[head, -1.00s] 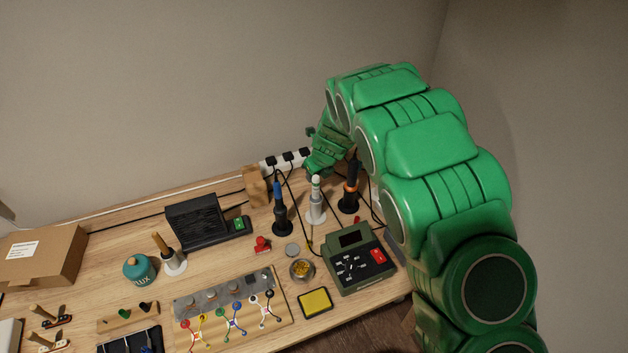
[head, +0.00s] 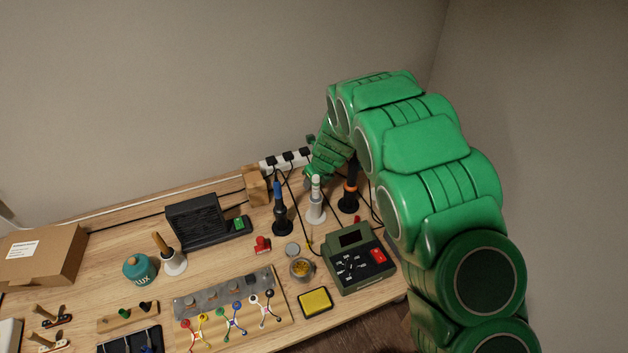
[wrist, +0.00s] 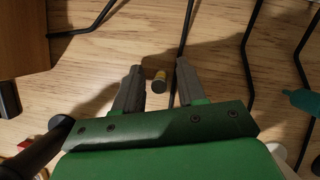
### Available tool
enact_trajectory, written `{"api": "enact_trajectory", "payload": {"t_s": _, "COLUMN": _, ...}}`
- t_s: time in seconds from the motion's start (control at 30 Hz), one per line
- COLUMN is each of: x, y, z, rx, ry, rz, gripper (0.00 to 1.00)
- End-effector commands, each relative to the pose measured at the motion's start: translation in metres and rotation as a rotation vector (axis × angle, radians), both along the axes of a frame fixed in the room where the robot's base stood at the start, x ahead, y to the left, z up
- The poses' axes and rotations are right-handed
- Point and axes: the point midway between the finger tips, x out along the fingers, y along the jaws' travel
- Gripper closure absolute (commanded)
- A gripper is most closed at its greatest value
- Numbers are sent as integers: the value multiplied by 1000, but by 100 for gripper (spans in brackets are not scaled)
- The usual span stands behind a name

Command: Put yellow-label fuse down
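In the head view the gripper's end is at the back of the bench, behind the white soldering iron (head: 316,200) and close to the power strip (head: 287,160). The fuse cannot be made out there.
Black cables (wrist: 248,60) cross the bench beside the fingers. A wooden block (wrist: 22,38) stands at upper left in the wrist view. The green soldering station (head: 358,262) is nearer the front.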

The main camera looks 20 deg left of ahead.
Motion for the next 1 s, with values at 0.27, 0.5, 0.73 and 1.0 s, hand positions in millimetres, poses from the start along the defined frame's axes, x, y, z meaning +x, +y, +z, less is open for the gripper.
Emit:
{"api": "enact_trajectory", "payload": {"t_s": 0.27, "x": 0, "y": -1, "z": 5, "rx": 0, "ry": -1, "rz": 0, "gripper": 60}}
{"api": "enact_trajectory", "payload": {"t_s": 0.5, "x": -4, "y": -8, "z": 22, "rx": 0, "ry": 0, "rz": -1, "gripper": 60}}
{"api": "enact_trajectory", "payload": {"t_s": 0.73, "x": -9, "y": -17, "z": 48, "rx": 0, "ry": 0, "rz": 0, "gripper": 60}}
{"api": "enact_trajectory", "payload": {"t_s": 1.0, "x": -14, "y": -27, "z": 80, "rx": 0, "ry": -4, "rz": 0, "gripper": 60}}
